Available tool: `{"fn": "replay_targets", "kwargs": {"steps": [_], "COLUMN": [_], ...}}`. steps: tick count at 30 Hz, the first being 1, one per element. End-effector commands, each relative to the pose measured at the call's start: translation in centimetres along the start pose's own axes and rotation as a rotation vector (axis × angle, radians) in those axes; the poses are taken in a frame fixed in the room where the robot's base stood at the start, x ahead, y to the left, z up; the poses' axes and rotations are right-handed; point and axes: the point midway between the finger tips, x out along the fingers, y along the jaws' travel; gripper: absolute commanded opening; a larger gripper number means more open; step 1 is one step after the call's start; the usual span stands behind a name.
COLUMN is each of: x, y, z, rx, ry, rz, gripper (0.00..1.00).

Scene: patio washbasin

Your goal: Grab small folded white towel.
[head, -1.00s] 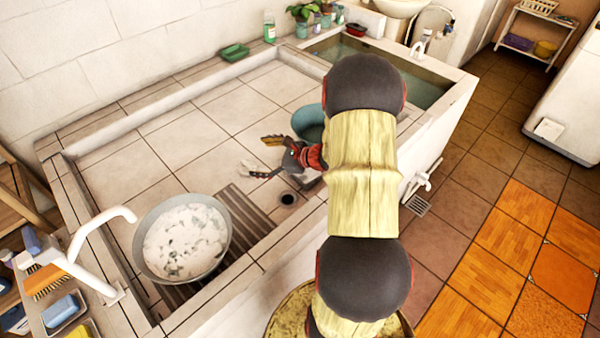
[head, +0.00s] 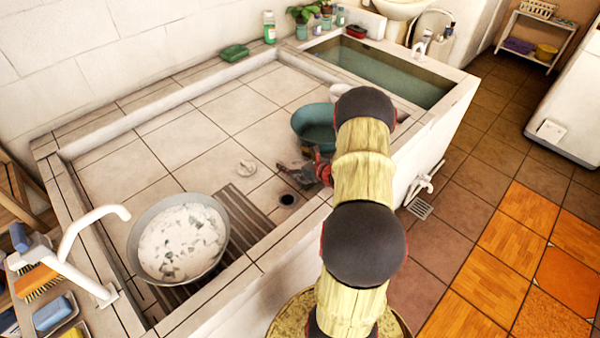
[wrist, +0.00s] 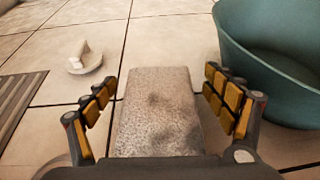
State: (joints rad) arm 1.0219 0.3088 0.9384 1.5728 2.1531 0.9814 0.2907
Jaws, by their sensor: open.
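A small folded towel (wrist: 158,118), off-white and speckled grey, lies flat on the tiles in the wrist view. My gripper (wrist: 160,84) is open, with one yellow-padded finger on each side of the towel. A gap shows between the towel and each finger, and dark shadow spots fall on its top. The towel's near end is hidden by the gripper body. In the head view my gripper (head: 294,174) is low over the tiled basin, beside the drain, and the towel cannot be made out behind it and my arm.
A teal tub (wrist: 275,70) stands close on the right; it also shows in the head view (head: 312,135). A small white round item with a raised grip (wrist: 84,62) lies to the left. A metal pan of foamy water (head: 180,240) and a slatted grey strip (head: 240,215) are further left.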

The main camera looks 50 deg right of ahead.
Motion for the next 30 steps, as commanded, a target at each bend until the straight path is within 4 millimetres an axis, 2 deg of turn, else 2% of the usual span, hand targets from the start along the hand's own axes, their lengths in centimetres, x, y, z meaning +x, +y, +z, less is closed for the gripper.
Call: {"fn": "replay_targets", "kwargs": {"steps": [3,9,30], "x": [0.91,0.87,0.86], "y": [0.05,0.01,0.03], "z": [-0.08,0.07,0.07], "rx": [-0.001,-0.001,-0.001], "ry": [0.001,0.001,0.001], "rz": [0.0,0.0,0.0], "gripper": [0.85,0.84,0.44]}}
